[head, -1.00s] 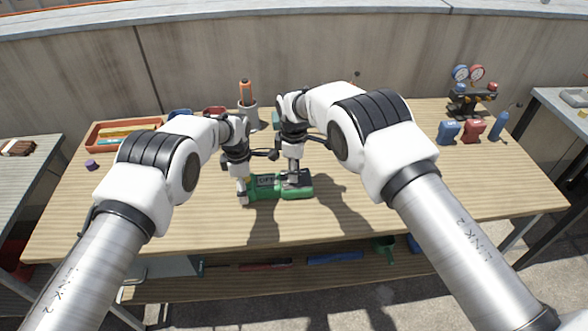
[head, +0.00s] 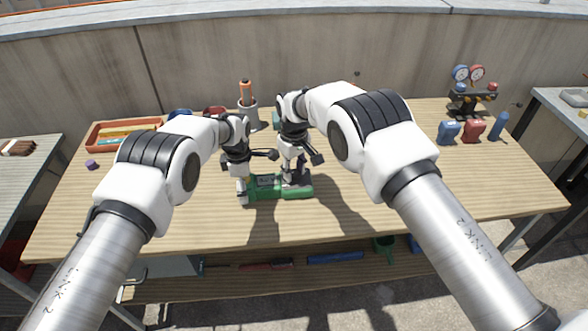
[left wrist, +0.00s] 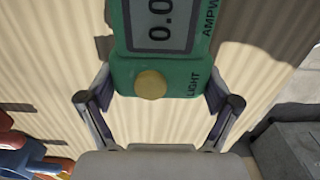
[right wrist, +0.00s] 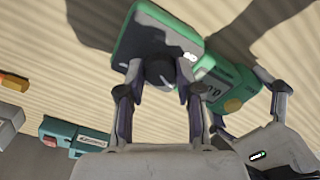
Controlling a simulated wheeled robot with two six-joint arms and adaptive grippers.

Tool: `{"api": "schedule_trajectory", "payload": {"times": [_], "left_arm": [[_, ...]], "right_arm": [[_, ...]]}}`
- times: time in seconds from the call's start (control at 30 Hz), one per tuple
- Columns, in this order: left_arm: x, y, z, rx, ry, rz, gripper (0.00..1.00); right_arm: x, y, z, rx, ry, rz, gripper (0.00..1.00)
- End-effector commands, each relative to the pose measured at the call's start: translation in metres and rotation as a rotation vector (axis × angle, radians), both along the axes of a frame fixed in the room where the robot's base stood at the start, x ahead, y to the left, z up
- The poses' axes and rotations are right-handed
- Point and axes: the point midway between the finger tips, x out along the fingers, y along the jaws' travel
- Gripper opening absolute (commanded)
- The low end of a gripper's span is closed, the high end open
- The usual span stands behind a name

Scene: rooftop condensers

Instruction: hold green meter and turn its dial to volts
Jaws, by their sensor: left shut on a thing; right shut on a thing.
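The green meter (head: 302,192) lies flat on the wooden table near its front middle, display end to the left. My left gripper (head: 244,193) is shut on that end; in the left wrist view its fingers (left wrist: 158,100) flank the green body (left wrist: 122,74) beside a round yellow button (left wrist: 150,84). The grey display (left wrist: 160,22) reads "0.0" as far as it shows. My right gripper (head: 293,180) points down over the meter's dark face; in the right wrist view its fingers (right wrist: 160,88) are shut on the black dial (right wrist: 160,70). The dial's pointer and volts mark cannot be made out.
Behind stand an orange tray (head: 91,140), a grey cup (head: 249,116) with an orange-handled tool, and a gauge set (head: 470,98) at right. Blue (head: 448,133) and red (head: 474,131) pouches lie before it. The table (head: 420,190) is clear right of the meter.

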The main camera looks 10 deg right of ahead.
Motion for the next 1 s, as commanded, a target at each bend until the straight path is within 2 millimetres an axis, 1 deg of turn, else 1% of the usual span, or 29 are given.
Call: {"api": "schedule_trajectory", "payload": {"times": [0.2, 0.57, 0.6, 0.67, 1.0], "left_arm": [[-0.0009, -0.0003, -0.0004, 0.001, 0.003, -0.003, 0.32], [-0.0008, -0.0003, -0.0003, 0.001, 0.003, -0.004, 0.32], [-0.0008, -0.0003, -0.0003, 0.001, 0.003, -0.004, 0.32], [-0.0008, -0.0004, -0.0003, 0.001, 0.003, -0.004, 0.32], [-0.0005, 0.0000, -0.0004, 0.001, 0.002, -0.001, 0.32]], "right_arm": [[-0.0002, 0.0003, -0.0017, 0.001, -0.001, -0.039, 0.00], [-0.0002, 0.0002, -0.0018, 0.000, 0.000, -0.043, 0.00], [-0.0002, 0.0002, -0.0018, 0.000, 0.000, -0.043, 0.38], [-0.0002, 0.0002, -0.0018, 0.000, 0.000, -0.043, 0.60], [0.0000, 0.0001, 0.0012, 0.001, -0.001, -0.042, 0.60]]}}
